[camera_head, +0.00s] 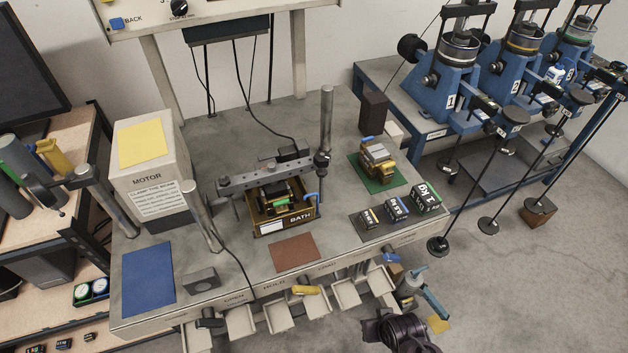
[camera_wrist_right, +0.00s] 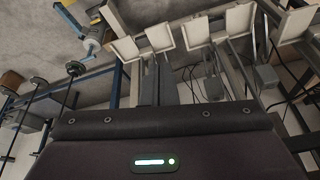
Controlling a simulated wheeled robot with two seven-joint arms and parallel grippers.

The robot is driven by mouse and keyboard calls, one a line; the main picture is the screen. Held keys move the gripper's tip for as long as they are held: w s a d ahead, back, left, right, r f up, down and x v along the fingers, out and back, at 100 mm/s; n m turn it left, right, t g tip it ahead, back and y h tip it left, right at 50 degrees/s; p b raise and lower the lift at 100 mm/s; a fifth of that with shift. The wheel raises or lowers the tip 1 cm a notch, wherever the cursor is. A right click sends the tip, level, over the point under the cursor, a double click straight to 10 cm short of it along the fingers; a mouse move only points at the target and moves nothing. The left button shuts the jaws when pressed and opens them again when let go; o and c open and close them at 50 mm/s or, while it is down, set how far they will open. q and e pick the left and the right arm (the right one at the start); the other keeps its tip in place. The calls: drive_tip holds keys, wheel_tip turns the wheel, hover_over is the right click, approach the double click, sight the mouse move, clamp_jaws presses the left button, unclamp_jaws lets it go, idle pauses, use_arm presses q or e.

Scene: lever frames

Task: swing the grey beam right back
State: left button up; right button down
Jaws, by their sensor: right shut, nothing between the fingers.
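The grey beam (camera_head: 262,173), a bar with holes along it, lies across above the brass-coloured bath (camera_head: 285,220) in the head view. Its right end meets the foot of an upright grey post (camera_head: 326,120), by a dark knob. Its left end is near a second, leaning grey post (camera_head: 202,215). My right gripper (camera_head: 392,330) is dark and shut, empty, low in the head view in front of the bench and well apart from the beam. The right wrist view shows the gripper's dark body (camera_wrist_right: 160,150), not the beam. My left gripper is not in view.
The MOTOR box (camera_head: 150,170) stands left of the beam. Weights (camera_head: 397,207) and a brass block on a green mat (camera_head: 380,170) are at right. White trays (camera_head: 278,313) and coloured handles line the bench's front edge. A brown mat (camera_head: 295,252) lies before the bath.

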sight(298, 173)
drive_tip(key=w+a+r+m+t+y+p, duration=0.1)
drive_tip(key=w+r, duration=0.1)
drive_tip(key=r, duration=0.9)
drive_tip(key=w+a+r+m+t+p, duration=0.1)
drive_tip(key=w+a+r+t, duration=0.1)
drive_tip(key=r, duration=1)
drive_tip(key=w+a+r+m+t+y, duration=0.4)
drive_tip(key=a+r+m+t, duration=0.55)
drive_tip(key=m, duration=0.35)
drive_tip(key=shift+t, duration=0.35)
drive_tip(key=b+x, duration=0.1)
drive_tip(key=x, duration=0.3)
drive_tip(key=b+x, duration=0.2)
drive_tip(key=x, duration=0.2)
drive_tip(key=f+b+x, duration=0.1)
drive_tip(key=x, duration=0.3)
drive_tip(key=shift+w+a+b, duration=0.3)
drive_tip(key=shift+a, duration=0.15)
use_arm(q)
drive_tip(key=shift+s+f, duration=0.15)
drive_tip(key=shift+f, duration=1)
use_arm(e)
drive_tip(key=shift+w+a+r, duration=0.1)
drive_tip(key=shift+w+a, duration=0.05)
drive_tip(key=shift+w, duration=0.3)
